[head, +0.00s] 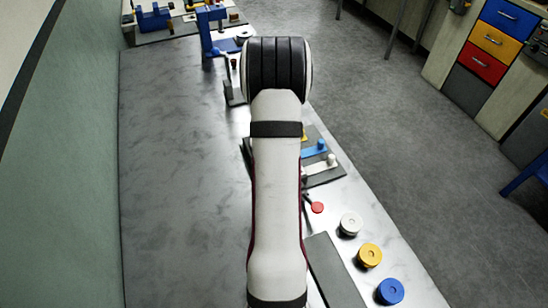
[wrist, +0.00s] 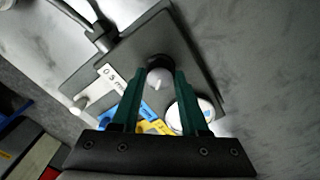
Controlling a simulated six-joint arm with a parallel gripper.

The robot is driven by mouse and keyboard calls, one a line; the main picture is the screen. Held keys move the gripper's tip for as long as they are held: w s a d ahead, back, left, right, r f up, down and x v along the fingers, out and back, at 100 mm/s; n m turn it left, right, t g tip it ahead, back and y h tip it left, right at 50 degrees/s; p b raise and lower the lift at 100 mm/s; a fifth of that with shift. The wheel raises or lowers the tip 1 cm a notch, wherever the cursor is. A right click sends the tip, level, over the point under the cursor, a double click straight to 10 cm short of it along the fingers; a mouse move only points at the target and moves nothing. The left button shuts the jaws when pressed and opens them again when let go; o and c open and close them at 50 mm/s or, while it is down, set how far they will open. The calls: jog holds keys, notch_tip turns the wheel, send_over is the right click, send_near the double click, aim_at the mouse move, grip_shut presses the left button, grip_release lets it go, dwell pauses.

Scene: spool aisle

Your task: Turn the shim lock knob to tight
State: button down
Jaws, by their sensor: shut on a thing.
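In the wrist view, a dark round knob with a pale grey pointer (wrist: 158,77) stands on a dark grey plate (wrist: 205,65). My gripper (wrist: 164,73) has its two green fingers closed on either side of this knob. White, blue (wrist: 152,112) and yellow (wrist: 157,127) strips fan out below it; the white strip (wrist: 94,92) carries a printed size. A white round piece (wrist: 190,114) lies partly behind the right finger. In the head view, my arm hides the gripper and knob; the blue strip (head: 313,152) and white strip (head: 320,166) show beside it.
The grey bench (head: 180,170) is clear on the left. White (head: 350,224), yellow (head: 369,256) and blue (head: 390,291) round pieces stand near its right edge, with a red knob (head: 317,207) behind them. A blue fixture (head: 208,35) stands farther back.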

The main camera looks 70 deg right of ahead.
jog(key=m, duration=0.4)
jog(key=shift+m, duration=2)
jog(key=shift+c, duration=2.1)
grip_release()
notch_tip(320, 180, up, 16)
jog(key=shift+f, duration=0.1)
